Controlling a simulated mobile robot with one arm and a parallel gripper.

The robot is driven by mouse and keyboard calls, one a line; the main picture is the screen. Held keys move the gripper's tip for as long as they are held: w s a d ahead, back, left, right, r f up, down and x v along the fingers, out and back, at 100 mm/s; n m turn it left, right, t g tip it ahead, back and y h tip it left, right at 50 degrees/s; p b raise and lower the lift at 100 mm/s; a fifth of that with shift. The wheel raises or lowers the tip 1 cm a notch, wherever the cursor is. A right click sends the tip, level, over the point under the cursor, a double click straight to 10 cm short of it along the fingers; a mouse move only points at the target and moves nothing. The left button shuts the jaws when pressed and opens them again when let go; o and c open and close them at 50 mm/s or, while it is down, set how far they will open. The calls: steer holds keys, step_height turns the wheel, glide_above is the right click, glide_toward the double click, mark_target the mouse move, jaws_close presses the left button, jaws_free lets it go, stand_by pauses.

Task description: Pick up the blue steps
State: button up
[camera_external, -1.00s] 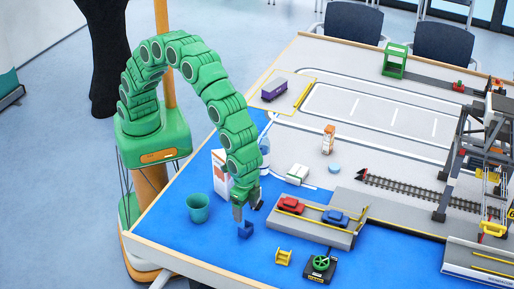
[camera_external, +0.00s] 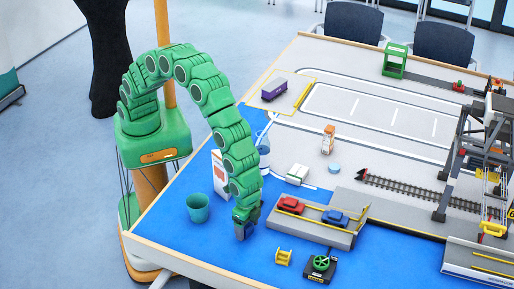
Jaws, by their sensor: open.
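My gripper (camera_external: 243,232) points down at the blue mat, at the spot where the blue steps stood, just left of the grey platform with the toy cars. It is open. The small blue steps are now almost wholly hidden behind and between the fingers, and I cannot tell whether the fingers touch them.
A teal cup (camera_external: 198,208) stands to the left and a white-and-orange carton (camera_external: 220,175) behind. The grey platform (camera_external: 318,236) with a red car (camera_external: 291,205) and a blue car (camera_external: 335,218) is close on the right. Yellow steps (camera_external: 283,256) and a green-wheeled controller (camera_external: 320,266) are in front.

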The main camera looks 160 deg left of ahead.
steer(key=shift+f, duration=0.45)
steer(key=shift+c, duration=0.2)
steer(key=c, duration=1)
steer(key=shift+r, duration=0.15)
